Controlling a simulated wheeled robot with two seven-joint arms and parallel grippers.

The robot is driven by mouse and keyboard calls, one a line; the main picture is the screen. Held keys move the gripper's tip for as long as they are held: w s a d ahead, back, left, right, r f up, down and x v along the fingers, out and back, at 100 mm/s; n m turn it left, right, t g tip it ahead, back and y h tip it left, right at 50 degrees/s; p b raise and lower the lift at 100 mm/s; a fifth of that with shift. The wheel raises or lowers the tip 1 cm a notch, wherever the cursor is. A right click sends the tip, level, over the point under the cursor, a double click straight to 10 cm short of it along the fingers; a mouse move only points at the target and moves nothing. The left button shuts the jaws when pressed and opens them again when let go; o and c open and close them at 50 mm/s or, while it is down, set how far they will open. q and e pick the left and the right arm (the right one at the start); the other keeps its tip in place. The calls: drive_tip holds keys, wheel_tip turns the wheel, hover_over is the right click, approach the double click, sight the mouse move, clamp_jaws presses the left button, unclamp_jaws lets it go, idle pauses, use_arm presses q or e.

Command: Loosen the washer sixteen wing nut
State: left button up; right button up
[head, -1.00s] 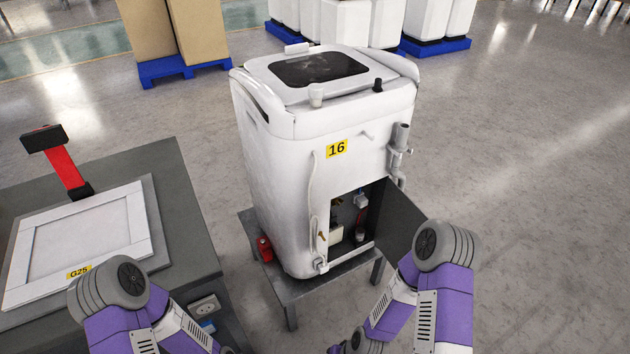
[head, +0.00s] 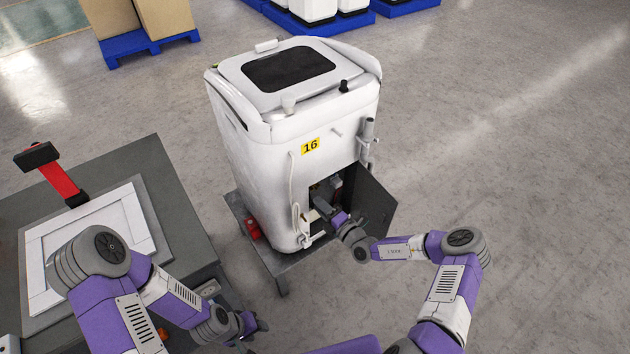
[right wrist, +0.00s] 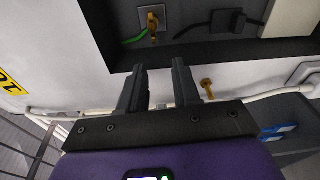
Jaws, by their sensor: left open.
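The washer (head: 260,160), a white machine with a yellow 16 label (head: 310,146), stands with its lower front compartment open. In the right wrist view, a brass-coloured wing-shaped piece (right wrist: 153,24) sits on a small plate inside the opening, with a green wire beside it. Another brass piece (right wrist: 208,88) sticks out from the white panel below the opening's edge. My right gripper (right wrist: 160,68) is open and empty, its fingers apart just short of the opening's edge; in the head view it is at the compartment, partly hidden. My left gripper (head: 258,326) is open and empty, low beside the grey table.
The compartment's dark door (head: 376,205) hangs open, close to my right forearm. The washer is on a metal stand (head: 282,264) with a red object (head: 253,228) at its left. A grey table (head: 170,190) with a framed panel is at left. The right floor is clear.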

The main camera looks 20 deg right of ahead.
sight(315, 187)
drive_tip(key=w, duration=0.2)
drive_tip(key=w+m+h+b, duration=0.1)
drive_tip(key=w, duration=0.2)
drive_tip(key=w+m+t+b, duration=0.1)
drive_tip(key=w, duration=0.2)
drive_tip(key=shift+w+r+h, duration=0.1)
drive_tip(key=shift+r+h, duration=0.15)
drive_tip(key=shift+h, duration=0.05)
drive_tip(key=shift+c, duration=0.2)
clamp_jaws()
